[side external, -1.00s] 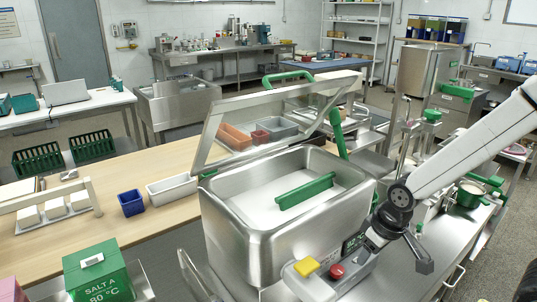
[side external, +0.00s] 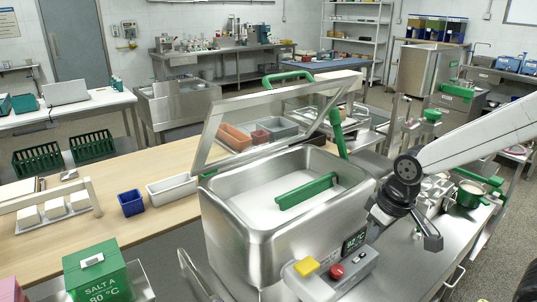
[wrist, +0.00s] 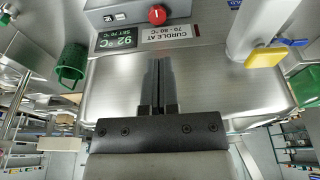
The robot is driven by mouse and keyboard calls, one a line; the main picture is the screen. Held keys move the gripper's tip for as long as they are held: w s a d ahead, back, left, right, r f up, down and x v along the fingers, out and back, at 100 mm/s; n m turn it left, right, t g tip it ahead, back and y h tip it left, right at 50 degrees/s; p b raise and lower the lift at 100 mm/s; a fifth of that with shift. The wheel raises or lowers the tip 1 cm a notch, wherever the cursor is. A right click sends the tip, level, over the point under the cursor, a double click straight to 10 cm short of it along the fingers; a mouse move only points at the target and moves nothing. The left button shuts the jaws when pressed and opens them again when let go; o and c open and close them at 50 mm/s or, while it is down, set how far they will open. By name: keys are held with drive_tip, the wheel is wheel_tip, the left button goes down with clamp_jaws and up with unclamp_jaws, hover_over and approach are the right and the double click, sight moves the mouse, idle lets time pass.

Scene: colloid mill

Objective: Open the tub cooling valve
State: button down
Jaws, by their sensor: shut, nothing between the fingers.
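The steel tub (side external: 235,235) stands in the middle of the side view with its framed lid raised. In the wrist view its steel wall (wrist: 215,85) carries a display reading 92 °C (wrist: 116,39) and a "curdle at 70-80 °C" label (wrist: 168,33). A yellow lever (wrist: 265,54) sits by a pale pipe at the right of the wrist view, with a blue lever (wrist: 293,41) just beyond it. Which lever is the cooling valve is not marked. My gripper (wrist: 158,63) is shut and empty, in front of the wall below the display, left of both levers.
A green cylindrical part (wrist: 71,64) is left of my fingers. A green paddle (side external: 306,191) lies across the tub's white contents.

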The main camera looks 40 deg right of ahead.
drive_tip(key=w+v, duration=0.1)
drive_tip(key=v, duration=0.4)
drive_tip(key=shift+t, duration=0.3)
drive_tip(key=w+a+r, duration=0.1)
drive_tip(key=w+a, duration=0.5)
drive_tip(key=a, duration=0.1)
drive_tip(key=w+a+r, duration=0.1)
drive_tip(key=w+a, duration=0.4)
drive_tip(key=a, duration=0.2)
drive_tip(key=w+a+r, duration=0.1)
drive_tip(key=w+a, duration=0.5)
drive_tip(key=a, duration=0.1)
drive_tip(key=shift+w, duration=0.3)
drive_tip(key=w+a+f, duration=0.2)
drive_tip(key=a+f, duration=0.1)
drive_tip(key=a, duration=1)
wheel_tip(320, 180, down, 10)
drive_tip(key=shift+d+f+m+t, duration=0.2)
drive_tip(key=shift+m+t, duration=0.1)
drive_tip(key=shift+f, duration=0.15)
